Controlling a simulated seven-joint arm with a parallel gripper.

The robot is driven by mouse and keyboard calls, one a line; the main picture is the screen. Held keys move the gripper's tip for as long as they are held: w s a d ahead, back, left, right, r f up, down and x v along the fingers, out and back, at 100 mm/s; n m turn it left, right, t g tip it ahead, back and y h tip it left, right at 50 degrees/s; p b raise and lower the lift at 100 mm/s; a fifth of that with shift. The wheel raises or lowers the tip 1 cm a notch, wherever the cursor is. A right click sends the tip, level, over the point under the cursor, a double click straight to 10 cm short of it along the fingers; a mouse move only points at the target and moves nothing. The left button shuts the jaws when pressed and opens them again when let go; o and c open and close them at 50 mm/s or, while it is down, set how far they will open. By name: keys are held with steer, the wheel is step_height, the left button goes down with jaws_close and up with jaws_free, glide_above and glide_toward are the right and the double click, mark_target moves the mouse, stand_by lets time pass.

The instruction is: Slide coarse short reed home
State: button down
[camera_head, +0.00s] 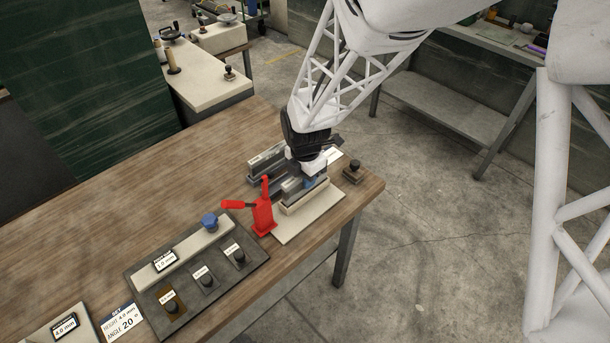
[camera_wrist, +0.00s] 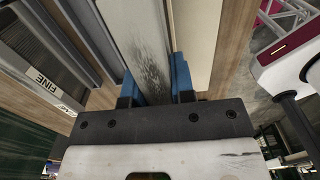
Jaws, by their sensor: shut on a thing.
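My gripper (camera_head: 308,178) is over the fixture at the table's right end. In the wrist view its blue fingers (camera_wrist: 157,88) are shut on the two sides of a long grey reed (camera_wrist: 143,35) with dark speckled marks. No label shows on this reed, so I cannot read whether it is the coarse short one. It lies alongside a pale rail (camera_wrist: 201,40) of the fixture. In the head view the fixture's pale base plate (camera_head: 285,236) shows in front, with a red toggle clamp (camera_head: 263,214) at its left. The arm hides part of the reed, and its seating cannot be told.
A reed labelled FINE (camera_wrist: 42,82) lies to the left in the wrist view. A dark knob block (camera_head: 353,171) stands right of the fixture. A dark gauge tray (camera_head: 195,275) with a blue knob (camera_head: 210,221) is at front left.

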steer(key=shift+f, duration=1.2)
steer(key=c, duration=0.9)
jaws_free()
steer(key=shift+r, duration=0.15)
steer(key=shift+r, duration=3.8)
